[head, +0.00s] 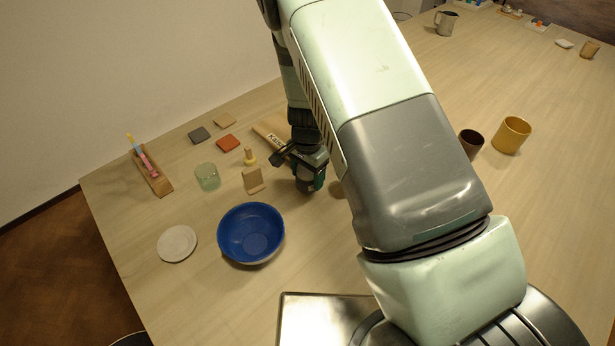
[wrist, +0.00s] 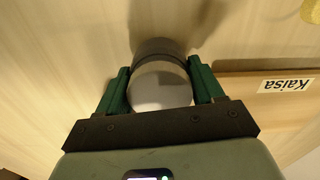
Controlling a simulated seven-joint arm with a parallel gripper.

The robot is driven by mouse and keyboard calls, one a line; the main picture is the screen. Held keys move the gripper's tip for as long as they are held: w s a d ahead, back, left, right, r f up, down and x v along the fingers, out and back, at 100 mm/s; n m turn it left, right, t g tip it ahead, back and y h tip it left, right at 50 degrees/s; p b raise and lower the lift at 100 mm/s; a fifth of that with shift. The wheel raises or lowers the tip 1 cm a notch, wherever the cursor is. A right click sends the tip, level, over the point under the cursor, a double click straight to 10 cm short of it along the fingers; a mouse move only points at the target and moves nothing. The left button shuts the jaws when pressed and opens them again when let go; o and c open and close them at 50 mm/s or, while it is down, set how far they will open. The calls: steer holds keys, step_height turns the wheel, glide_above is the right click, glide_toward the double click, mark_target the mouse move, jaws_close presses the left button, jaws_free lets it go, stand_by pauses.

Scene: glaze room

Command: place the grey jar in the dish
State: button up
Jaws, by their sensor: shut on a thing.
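In the wrist view the grey jar (wrist: 162,85), with a dark band around it, sits between the two green fingers of my gripper (wrist: 162,92). The fingers touch its sides, shut on it. In the head view my gripper (head: 311,178) is low over the table, behind and right of the blue bowl; the jar is mostly hidden there. The task's dish could be the deep blue bowl (head: 232,252), which looks empty, or the flat white plate (head: 177,243) to its left. I cannot tell which. Neither shows in the wrist view.
A wooden board marked Kaisa (head: 268,137) lies beside my gripper. A wooden block (head: 253,180), a yellow peg-like piece (head: 249,157) and a green glass (head: 207,176) stand between it and the left side. A dark cup (head: 471,143) and a yellow mug (head: 512,135) are at right.

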step_height(320, 180, up, 9)
steer(key=shift+a+r, duration=0.1)
steer(key=s+a+n, duration=0.2)
steer(key=s+a, duration=0.1)
steer(key=a, duration=0.4)
steer(key=s+a+n, duration=0.1)
steer(key=s+a, duration=0.2)
steer(key=a, duration=0.5)
steer(key=n, duration=0.5)
glide_above(179, 245)
step_height(179, 245, down, 4)
steer(key=shift+a+f, duration=0.1)
steer(key=shift+f, duration=2)
steer(key=shift+f, duration=0.4)
steer(key=o, duration=1.3)
